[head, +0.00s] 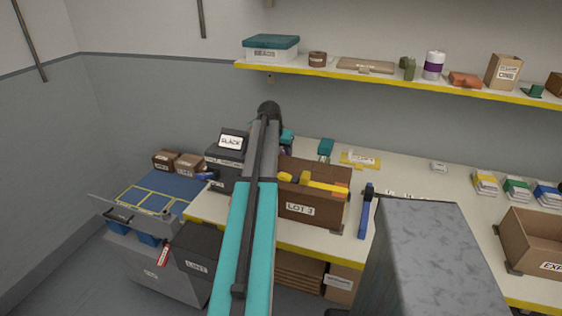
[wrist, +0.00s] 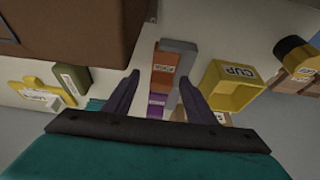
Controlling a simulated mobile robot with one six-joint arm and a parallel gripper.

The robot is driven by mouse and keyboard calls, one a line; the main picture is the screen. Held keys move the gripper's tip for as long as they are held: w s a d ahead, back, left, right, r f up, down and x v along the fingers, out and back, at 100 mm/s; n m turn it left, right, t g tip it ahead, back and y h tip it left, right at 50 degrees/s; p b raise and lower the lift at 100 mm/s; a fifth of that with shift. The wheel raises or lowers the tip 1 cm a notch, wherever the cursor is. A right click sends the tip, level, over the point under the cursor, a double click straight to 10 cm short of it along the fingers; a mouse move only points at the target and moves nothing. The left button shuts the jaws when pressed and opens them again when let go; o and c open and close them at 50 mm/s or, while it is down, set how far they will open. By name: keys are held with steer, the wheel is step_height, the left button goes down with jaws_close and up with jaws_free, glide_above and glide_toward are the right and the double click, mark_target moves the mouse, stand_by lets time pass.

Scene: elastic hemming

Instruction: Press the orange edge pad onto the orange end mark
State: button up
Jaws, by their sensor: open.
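In the wrist view my gripper (wrist: 158,98) is open, with its two dark fingers apart and nothing held between them. Beyond the fingertips lies an orange piece (wrist: 163,62) with a white label I cannot read. A grey bar (wrist: 178,62) lies along its right side, and a purple piece (wrist: 157,104) shows below it between the fingers. I cannot tell whether the orange piece is the edge pad or carries the end mark. In the head view a small orange patch (head: 338,196) shows at the LOT 3 box; my arm hides much of that area, and I cannot make out the fingers.
The brown LOT 3 box (head: 301,209) stands on the bench with yellow tools across it; a brown wall (wrist: 70,30) fills the wrist view's upper left. A yellow CUP holder (wrist: 233,88) is right of the fingers. A grey block (head: 425,255) blocks the right foreground.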

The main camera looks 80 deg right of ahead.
steer(key=c, duration=1.1)
steer(key=shift+r, duration=0.2)
steer(key=shift+r+b, duration=0.95)
steer(key=shift+r, duration=3.85)
